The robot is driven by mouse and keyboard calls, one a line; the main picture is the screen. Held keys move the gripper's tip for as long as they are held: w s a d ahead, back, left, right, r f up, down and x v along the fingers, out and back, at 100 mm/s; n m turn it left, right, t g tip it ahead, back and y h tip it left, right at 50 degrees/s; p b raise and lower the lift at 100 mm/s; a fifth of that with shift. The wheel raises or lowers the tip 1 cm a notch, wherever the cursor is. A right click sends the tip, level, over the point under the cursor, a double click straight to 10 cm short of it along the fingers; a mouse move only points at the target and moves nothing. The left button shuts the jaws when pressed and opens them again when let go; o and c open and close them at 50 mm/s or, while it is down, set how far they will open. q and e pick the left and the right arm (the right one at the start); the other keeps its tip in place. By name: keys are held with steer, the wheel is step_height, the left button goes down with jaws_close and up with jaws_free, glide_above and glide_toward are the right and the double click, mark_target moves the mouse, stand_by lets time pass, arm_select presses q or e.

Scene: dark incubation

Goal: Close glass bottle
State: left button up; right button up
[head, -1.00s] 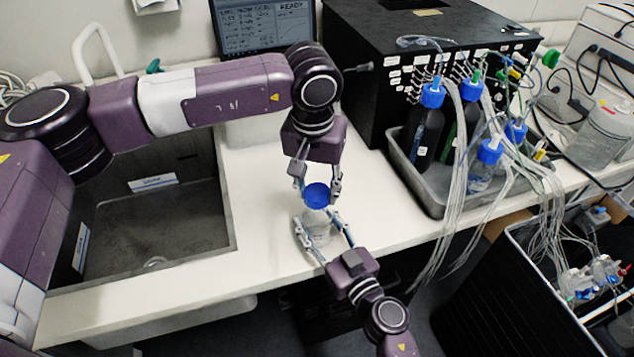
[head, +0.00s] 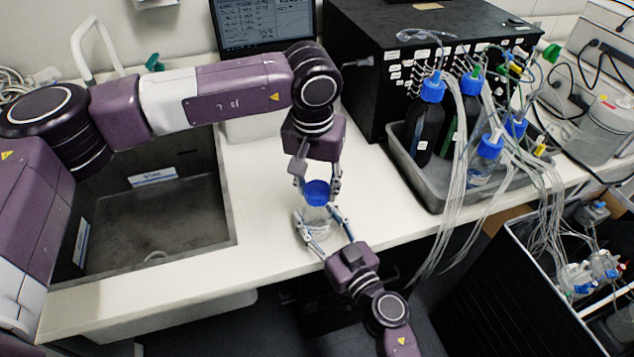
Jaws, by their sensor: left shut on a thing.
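The glass bottle (head: 314,216) is clear and stands upright at the front of the white bench, right of the sink. A blue cap (head: 316,192) is at its mouth. Whether it is threaded on cannot be seen. My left gripper (head: 317,187) comes down from above and is shut on the blue cap, one finger on each side. My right gripper (head: 318,214) reaches in from the front, with its fingers on either side of the bottle's body. I cannot tell whether both fingers touch the glass.
A sink (head: 190,225) lies left of the bottle. A grey tray (head: 436,197) with several blue-capped bottles and tubing stands to the right, before a black instrument (head: 365,75). A monitor (head: 262,22) stands behind. The bench between bottle and tray is clear.

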arm_select(q)
steer(key=shift+f, duration=0.15)
steer(key=m, duration=0.2)
steer(key=shift+m, duration=0.3)
steer(key=m, duration=0.3)
steer(key=shift+m+h, duration=0.3)
steer(key=shift+m, duration=0.1)
steer(key=o, duration=0.8)
steer(key=shift+o, duration=0.2)
